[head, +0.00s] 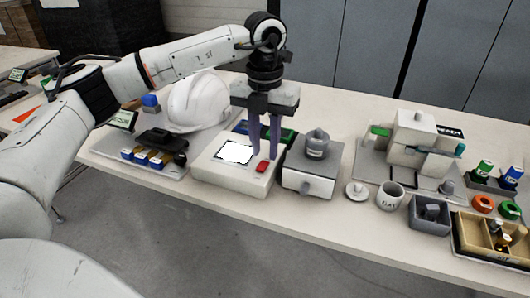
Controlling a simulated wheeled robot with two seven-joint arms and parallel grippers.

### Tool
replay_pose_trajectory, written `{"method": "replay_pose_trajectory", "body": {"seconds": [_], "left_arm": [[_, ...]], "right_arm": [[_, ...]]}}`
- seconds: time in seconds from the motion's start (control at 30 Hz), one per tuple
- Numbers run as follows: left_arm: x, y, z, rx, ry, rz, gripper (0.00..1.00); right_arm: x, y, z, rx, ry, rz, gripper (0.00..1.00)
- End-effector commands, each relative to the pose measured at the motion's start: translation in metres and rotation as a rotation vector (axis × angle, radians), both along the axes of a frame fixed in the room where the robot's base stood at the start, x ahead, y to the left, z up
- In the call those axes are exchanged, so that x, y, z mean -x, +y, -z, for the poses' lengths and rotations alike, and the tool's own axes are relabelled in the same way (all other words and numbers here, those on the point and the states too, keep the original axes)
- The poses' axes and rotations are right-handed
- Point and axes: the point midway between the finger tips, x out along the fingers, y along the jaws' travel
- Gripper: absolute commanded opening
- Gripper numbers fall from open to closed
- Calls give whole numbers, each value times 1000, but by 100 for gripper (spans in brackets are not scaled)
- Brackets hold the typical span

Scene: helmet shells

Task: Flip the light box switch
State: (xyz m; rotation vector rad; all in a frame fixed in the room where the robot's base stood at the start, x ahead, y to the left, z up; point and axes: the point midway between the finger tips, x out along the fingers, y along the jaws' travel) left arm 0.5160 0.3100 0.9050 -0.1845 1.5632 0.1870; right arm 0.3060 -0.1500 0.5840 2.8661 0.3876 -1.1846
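The light box (226,177) is a low off-white box on the table, left of the picture's middle. Its top has a bright white panel (237,153) with a dark outline. A small red switch (262,167) sits on the top near the right front corner. My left gripper (265,154) points straight down over the right rear part of the box. Its two purple-grey fingers are apart with nothing visible between them. The tips are just behind the switch in the picture; I cannot tell whether they touch the box. My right gripper is not in view.
A white helmet shell (198,103) stands left of the box, behind a dark tray with blue blocks. A grey drawer unit (309,184) stands close on the right. Farther right are a white cup (390,196), a grey bin (429,215) and a wooden tray (490,248).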

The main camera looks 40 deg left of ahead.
Motion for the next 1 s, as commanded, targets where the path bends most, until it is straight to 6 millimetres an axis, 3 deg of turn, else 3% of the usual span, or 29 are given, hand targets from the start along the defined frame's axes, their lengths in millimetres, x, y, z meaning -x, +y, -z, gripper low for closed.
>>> {"method": "replay_pose_trajectory", "body": {"seconds": [0.2,0.5,0.63,0.83,1.0], "left_arm": [[0,0,20,1,1,0,23],[0,0,22,1,0,0,23],[0,0,22,1,0,1,2],[1,0,23,-2,-13,1,0],[4,-1,26,-23,-105,4,0]], "right_arm": [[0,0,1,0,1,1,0],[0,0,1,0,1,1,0],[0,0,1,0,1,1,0],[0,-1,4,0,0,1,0],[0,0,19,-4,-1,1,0]]}}
